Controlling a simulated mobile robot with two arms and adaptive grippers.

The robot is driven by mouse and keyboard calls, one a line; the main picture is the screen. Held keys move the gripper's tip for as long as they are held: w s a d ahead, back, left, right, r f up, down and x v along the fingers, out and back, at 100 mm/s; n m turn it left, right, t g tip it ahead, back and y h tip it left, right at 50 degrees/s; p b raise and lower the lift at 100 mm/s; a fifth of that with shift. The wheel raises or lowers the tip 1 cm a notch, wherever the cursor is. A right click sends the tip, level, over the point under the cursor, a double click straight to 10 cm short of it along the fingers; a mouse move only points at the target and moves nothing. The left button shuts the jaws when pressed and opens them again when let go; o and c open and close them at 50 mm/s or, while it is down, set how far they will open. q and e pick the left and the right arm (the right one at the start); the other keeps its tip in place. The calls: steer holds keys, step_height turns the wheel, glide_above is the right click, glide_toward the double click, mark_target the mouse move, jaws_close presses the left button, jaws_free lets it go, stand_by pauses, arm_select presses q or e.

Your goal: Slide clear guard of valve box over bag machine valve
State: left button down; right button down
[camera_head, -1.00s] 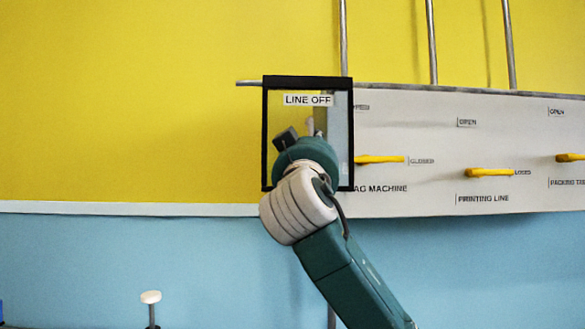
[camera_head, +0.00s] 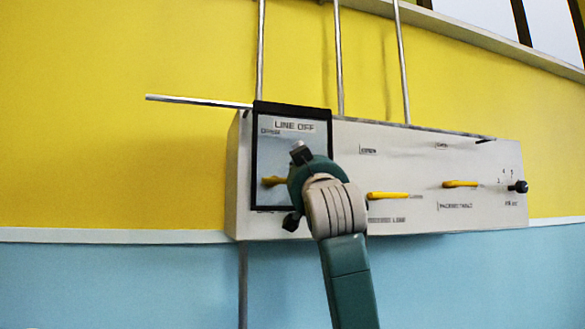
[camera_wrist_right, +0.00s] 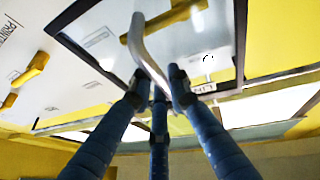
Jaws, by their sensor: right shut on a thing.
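The clear guard (camera_head: 266,150) is a black-framed pane labelled "LINE OFF", hanging on a thin rail (camera_head: 195,101) along the valve box's top. It stands in front of the left end of the white valve box (camera_head: 400,158). The leftmost yellow valve handle (camera_head: 273,182), at the bag machine place, shows through the pane. My right gripper (camera_wrist_right: 157,88) is shut on the guard's bent metal handle (camera_wrist_right: 146,50) in the right wrist view. In the head view my right wrist hides its fingers and the pane's lower right. My left gripper is out of view.
Two more yellow valve handles, (camera_head: 388,195) and (camera_head: 460,184), sit to the right of the guard, with a black knob (camera_head: 518,187) at the box's right end. Vertical pipes (camera_head: 338,60) rise above the box. The rail's left part is bare.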

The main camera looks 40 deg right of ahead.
steer(key=c, duration=1.6)
jaws_free()
steer(key=shift+c, duration=0.2)
steer(key=v, duration=1.2)
